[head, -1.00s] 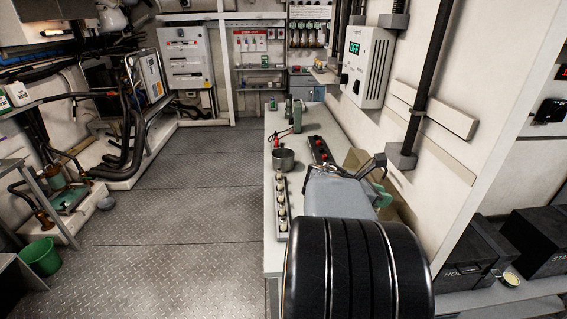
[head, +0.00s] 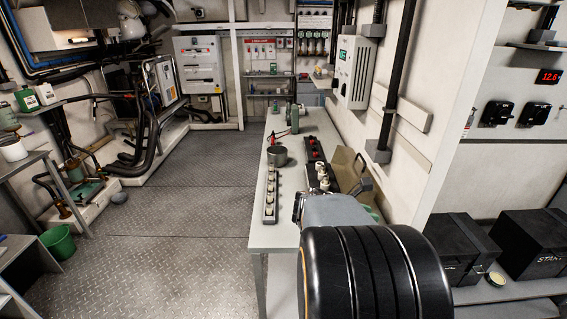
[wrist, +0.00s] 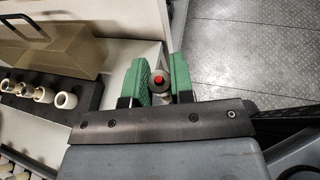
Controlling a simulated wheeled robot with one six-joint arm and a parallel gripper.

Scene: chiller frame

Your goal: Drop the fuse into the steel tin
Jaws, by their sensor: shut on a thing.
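The steel tin (head: 277,156), a small round grey pot, stands on the bench beside the fuse rack in the head view. It is not in the wrist view. My gripper (wrist: 158,83) has green fingers shut on the fuse (wrist: 158,77), which shows end-on as a grey-white ring with a red centre. The gripper is apart from the tin, near the close end of the bench. In the head view my arm hides most of the gripper and the held fuse.
A pale rack (head: 270,194) with several white fuses lies along the bench's left edge. A black block (head: 313,150) with red and white parts lies right of the tin. Floor lies left of the bench.

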